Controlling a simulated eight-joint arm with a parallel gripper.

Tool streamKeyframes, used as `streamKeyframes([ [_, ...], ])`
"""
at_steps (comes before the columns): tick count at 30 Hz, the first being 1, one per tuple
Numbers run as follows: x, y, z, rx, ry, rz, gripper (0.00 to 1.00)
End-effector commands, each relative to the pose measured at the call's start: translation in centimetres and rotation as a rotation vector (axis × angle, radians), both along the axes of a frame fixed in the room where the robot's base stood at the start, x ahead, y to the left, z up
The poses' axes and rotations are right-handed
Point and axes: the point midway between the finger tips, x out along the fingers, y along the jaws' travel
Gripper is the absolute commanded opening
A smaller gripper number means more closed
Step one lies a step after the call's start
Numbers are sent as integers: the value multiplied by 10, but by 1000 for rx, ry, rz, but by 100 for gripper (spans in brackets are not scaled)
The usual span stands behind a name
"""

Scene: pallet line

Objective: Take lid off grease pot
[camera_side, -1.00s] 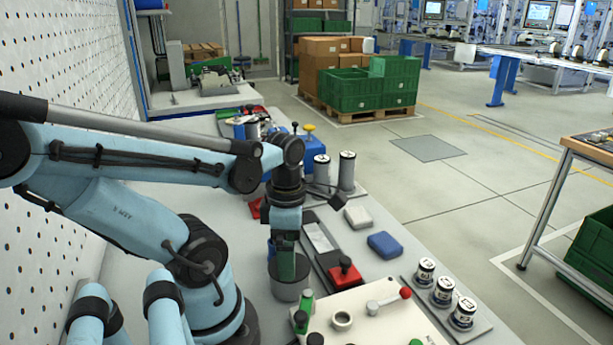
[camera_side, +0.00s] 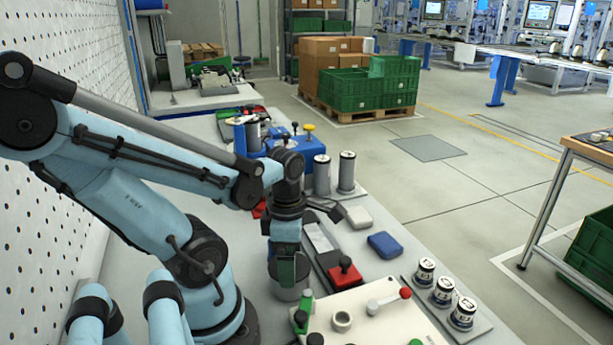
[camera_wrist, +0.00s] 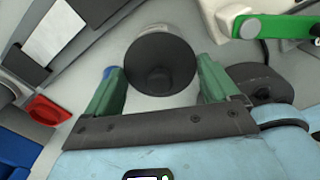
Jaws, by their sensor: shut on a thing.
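The grease pot (camera_side: 289,294) is a grey cylinder standing on the bench under my gripper in the side view. In the side view my gripper (camera_side: 288,282) points straight down at the pot's top and hides the lid. No gap between lid and pot can be made out.
A cream panel (camera_side: 375,322) with a red-knobbed lever stands close right of the pot. A red block (camera_side: 345,272), a blue box (camera_side: 385,245) and several labelled cans (camera_side: 442,291) lie nearby. A pegboard wall (camera_side: 75,60) bounds the left.

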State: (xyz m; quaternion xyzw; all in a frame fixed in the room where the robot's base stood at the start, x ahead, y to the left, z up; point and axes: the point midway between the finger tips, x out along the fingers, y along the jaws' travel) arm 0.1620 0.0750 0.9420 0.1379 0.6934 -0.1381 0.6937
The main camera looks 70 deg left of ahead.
Motion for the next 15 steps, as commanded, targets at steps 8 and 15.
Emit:
streamKeyframes([
  [8, 0, 0, 1, 0, 0, 0, 59],
  [15, 0, 0, 11, 0, 0, 0, 59],
])
